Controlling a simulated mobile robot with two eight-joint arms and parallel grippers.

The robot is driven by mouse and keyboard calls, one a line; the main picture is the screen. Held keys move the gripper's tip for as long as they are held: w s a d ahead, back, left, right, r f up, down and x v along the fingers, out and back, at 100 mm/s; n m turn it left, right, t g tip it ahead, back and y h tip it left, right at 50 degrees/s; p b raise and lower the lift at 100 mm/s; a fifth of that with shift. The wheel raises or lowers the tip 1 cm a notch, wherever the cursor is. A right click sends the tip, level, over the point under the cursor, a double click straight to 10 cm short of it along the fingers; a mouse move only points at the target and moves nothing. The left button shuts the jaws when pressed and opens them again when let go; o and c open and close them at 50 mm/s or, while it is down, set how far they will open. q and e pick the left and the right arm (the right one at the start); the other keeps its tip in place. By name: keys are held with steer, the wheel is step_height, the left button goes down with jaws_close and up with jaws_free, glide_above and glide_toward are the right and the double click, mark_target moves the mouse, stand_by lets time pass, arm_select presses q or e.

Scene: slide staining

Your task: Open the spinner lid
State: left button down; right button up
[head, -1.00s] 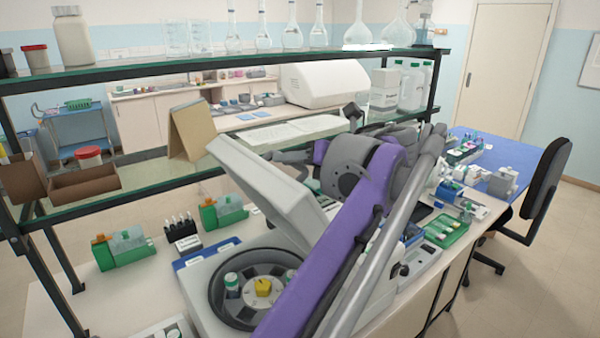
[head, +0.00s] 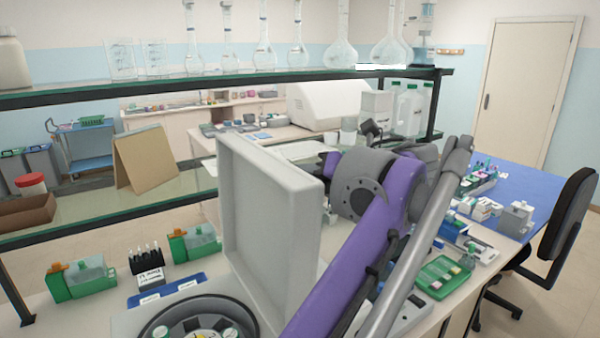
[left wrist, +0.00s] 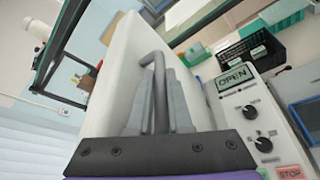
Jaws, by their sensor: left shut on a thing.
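The spinner's pale grey lid (head: 268,225) stands open, close to upright, at the back edge of the spinner (head: 130,322). The round rotor bowl (head: 160,318) is uncovered, with white-capped vials in it, and is cut off by the bottom of the head view. In the left wrist view my left gripper (left wrist: 161,95) is shut on the grey lid handle (left wrist: 158,68), against the lid's outer face (left wrist: 112,80). The lid hides this gripper in the head view. My right gripper is in neither view.
A small display reading OPEN (left wrist: 235,78) and knobs sit on the spinner's front panel. Green racks (head: 80,280) and a dark tube rack (head: 147,262) stand behind the spinner. A glass shelf (head: 100,90) with flasks runs above. A green tray (head: 440,278) lies right.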

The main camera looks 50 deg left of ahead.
arm_select(q)
steer(key=shift+s+f, duration=0.15)
steer(key=shift+f, duration=0.05)
steer(key=c, duration=1.1)
jaws_free()
steer(key=shift+r, duration=0.1)
steer(key=v, duration=1)
steer(key=shift+d, duration=0.4)
